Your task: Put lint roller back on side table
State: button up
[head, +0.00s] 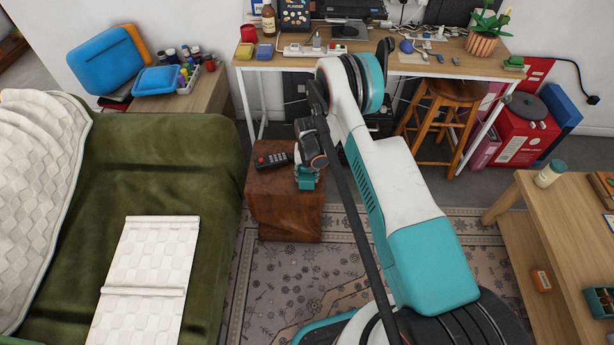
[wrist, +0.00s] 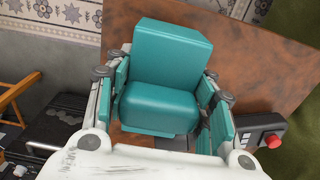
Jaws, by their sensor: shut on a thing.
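The side table (head: 285,212) is a brown wooden block beside the green sofa; its reddish-brown top (wrist: 255,75) also fills the wrist view behind my gripper. My gripper (head: 306,178) points down over the right part of this top. In the wrist view my gripper (wrist: 165,82) has its teal-padded fingers on both sides of a teal, blocky thing, which I take to be the lint roller (wrist: 172,55). Its roller form is not clear. In the head view it is small and mostly hidden. I cannot tell whether it touches the tabletop.
A black remote-like device with a red end (head: 271,160) lies on the side table's left part, close to my gripper. The green sofa (head: 185,175) stands left. A cluttered desk (head: 270,63) and a wooden stool (head: 440,105) stand behind. A wooden table (head: 560,210) is at right.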

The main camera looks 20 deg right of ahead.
jog(key=shift+f, duration=0.2)
jog(key=o, duration=1.1)
jog(key=shift+f, duration=0.1)
